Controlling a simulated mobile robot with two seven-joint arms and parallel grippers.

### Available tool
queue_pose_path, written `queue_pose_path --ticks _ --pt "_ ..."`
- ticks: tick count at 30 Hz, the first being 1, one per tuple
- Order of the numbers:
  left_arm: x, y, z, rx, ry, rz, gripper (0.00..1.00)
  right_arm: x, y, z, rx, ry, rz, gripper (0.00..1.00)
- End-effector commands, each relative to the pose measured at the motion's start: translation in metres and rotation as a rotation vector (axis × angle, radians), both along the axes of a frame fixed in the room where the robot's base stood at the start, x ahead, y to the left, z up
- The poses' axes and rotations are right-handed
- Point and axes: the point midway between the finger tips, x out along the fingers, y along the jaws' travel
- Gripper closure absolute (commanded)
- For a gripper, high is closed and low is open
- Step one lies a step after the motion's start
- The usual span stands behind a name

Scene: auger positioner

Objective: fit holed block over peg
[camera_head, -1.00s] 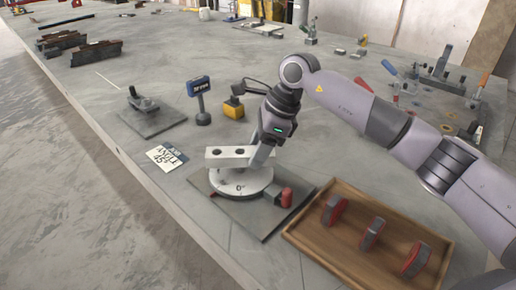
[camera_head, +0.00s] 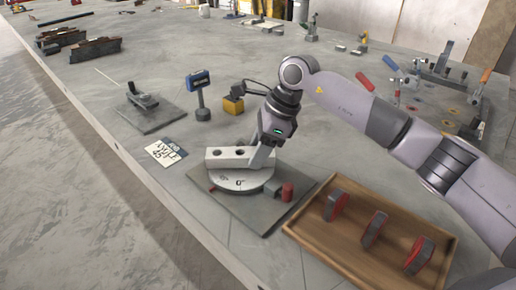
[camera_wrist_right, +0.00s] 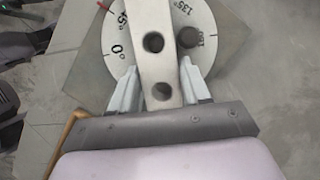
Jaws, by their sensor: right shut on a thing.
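The holed block (camera_head: 230,160) is a pale grey bar with round holes in its top. It lies level across the round white dial (camera_head: 240,184), which carries degree marks. I cannot tell whether it touches the dial. My right gripper (camera_head: 262,158) is shut on the block near its right end. In the right wrist view, the gripper (camera_wrist_right: 160,88) has one finger on each side of the block (camera_wrist_right: 150,62), and two holes show. A dark round post or knob (camera_wrist_right: 188,37) stands beside the block on the dial; I cannot tell if it is the peg. My left gripper is out of view.
The dial sits on a grey base plate (camera_head: 258,224) with a red cylinder (camera_head: 287,192) at its front right. A wooden tray (camera_head: 340,251) with red-and-grey pieces is at right.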

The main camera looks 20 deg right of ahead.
Motion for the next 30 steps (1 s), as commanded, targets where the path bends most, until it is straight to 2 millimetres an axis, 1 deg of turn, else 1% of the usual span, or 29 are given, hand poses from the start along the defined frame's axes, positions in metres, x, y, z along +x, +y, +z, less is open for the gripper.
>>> queue_pose_path --ticks 1,14,15,17,18,23,24,25,28,30 --pt "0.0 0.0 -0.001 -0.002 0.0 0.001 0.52 0.001 0.001 0.002 0.006 -0.007 0.0 1.0" --pt "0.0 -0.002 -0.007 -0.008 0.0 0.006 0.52 0.001 0.001 -0.007 0.007 -0.006 0.0 1.0" --pt "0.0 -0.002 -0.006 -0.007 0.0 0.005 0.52 0.001 0.001 -0.006 0.006 -0.007 0.0 0.47" --pt "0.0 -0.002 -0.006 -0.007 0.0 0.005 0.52 0.001 0.001 -0.006 0.006 -0.006 0.0 0.27" --pt "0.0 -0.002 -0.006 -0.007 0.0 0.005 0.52 0.001 0.001 -0.007 0.005 -0.005 0.001 0.23" --pt "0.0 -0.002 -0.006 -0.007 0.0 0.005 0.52 0.0 0.0 -0.008 0.002 -0.003 0.0 0.23" --pt "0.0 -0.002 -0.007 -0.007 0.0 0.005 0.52 -0.001 -0.001 -0.013 -0.005 0.006 0.0 0.23" --pt "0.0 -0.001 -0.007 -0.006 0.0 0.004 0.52 -0.001 -0.001 -0.013 -0.005 0.005 -0.001 0.23" --pt "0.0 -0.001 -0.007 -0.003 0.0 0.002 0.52 -0.001 -0.002 -0.008 -0.004 0.002 -0.001 0.23" --pt "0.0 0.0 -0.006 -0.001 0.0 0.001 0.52 -0.001 -0.005 0.001 -0.002 0.0 -0.001 0.23"
